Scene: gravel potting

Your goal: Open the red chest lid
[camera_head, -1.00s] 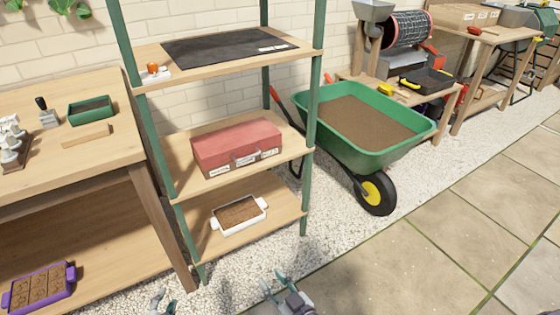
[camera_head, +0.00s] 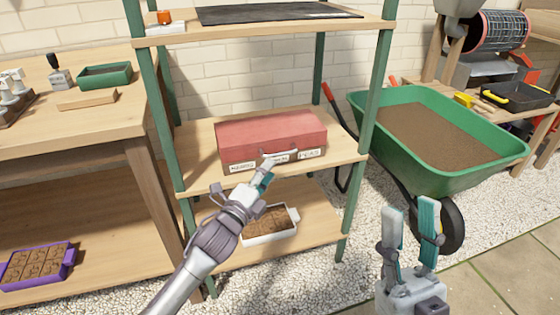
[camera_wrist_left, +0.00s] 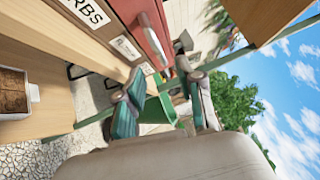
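The red chest (camera_head: 270,132) sits on the middle shelf with its lid closed. Its front carries white labels and a grey handle (camera_head: 282,156). My left gripper (camera_head: 265,174) is in front of the chest, near the handle, and covers part of the front. In the left wrist view, the chest (camera_wrist_left: 128,10) and its handle (camera_wrist_left: 152,40) show just beyond the fingertips. The left fingers (camera_wrist_left: 163,72) are apart with nothing seen held; whether they touch the handle is unclear. My right gripper (camera_head: 411,215) is open and empty, low at the right, away from the shelf.
The shelf unit's green posts (camera_head: 368,110) stand either side of the chest; a top board (camera_head: 220,33) is above it. A white tray of soil (camera_head: 291,212) sits on the lower shelf. A green wheelbarrow (camera_head: 450,180) stands right, a wooden workbench (camera_head: 70,125) left.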

